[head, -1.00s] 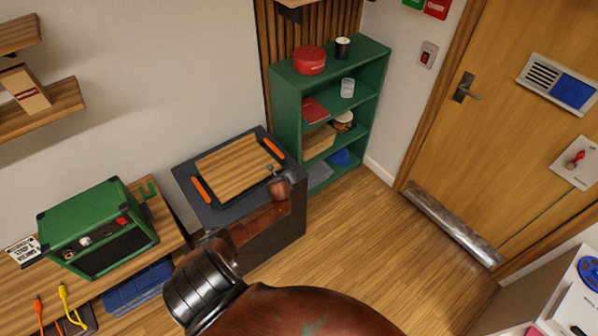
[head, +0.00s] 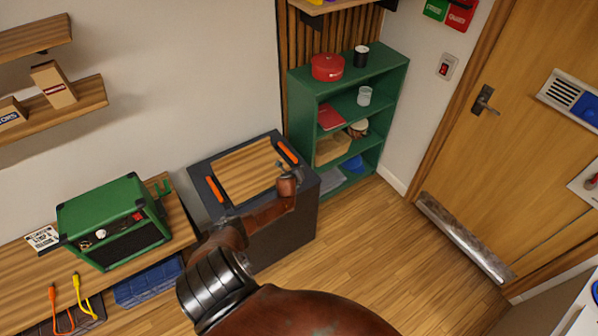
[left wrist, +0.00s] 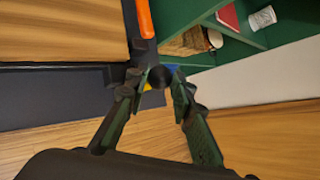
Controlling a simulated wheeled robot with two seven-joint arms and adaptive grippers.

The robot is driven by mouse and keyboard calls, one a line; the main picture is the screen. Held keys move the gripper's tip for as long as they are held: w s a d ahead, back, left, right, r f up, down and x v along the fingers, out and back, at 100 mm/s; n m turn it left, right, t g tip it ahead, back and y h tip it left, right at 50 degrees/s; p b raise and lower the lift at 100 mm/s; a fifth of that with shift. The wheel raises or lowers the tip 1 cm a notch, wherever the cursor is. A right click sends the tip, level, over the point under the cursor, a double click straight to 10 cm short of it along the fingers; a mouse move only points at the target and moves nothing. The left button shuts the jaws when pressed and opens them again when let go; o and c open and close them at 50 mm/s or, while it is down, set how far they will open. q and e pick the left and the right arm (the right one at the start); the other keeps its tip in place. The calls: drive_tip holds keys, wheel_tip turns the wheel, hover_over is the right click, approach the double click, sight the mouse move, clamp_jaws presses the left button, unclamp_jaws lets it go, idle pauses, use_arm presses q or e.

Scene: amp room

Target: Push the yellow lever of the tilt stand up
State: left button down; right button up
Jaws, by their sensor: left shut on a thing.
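The tilt stand (head: 215,178) is a dark box with a wooden board (head: 247,171) and orange side strips on top, at centre left in the head view. My left gripper (head: 289,168) is at its front right corner. In the left wrist view, the left gripper (left wrist: 158,84) is shut on the lever's round black knob (left wrist: 160,76), between the fingertips. A small bit of the yellow lever (left wrist: 147,87) shows beside the knob. The rest of the lever is hidden by the fingers. My right gripper is not in view.
A green shelf (head: 303,110) stands just right of the stand. A green amplifier (head: 104,208) sits on a wooden bench to the left. The wooden floor (head: 365,250) is clear between the stand and the door (head: 520,120).

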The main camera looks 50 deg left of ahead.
use_arm(q)
drive_tip(key=shift+s+a+f, duration=0.3)
drive_tip(key=shift+s+f, duration=0.15)
drive_tip(key=shift+s, duration=0.05)
drive_tip(key=c, duration=1.7)
unclamp_jaws()
drive_tip(key=shift+o, duration=0.2)
drive_tip(key=shift+w+d, duration=0.15)
drive_tip(key=shift+w+r, duration=0.1)
drive_tip(key=shift+r, duration=0.1)
drive_tip(key=v, duration=1.2)
drive_tip(key=shift+d+f, duration=0.1)
drive_tip(key=shift+f, duration=0.05)
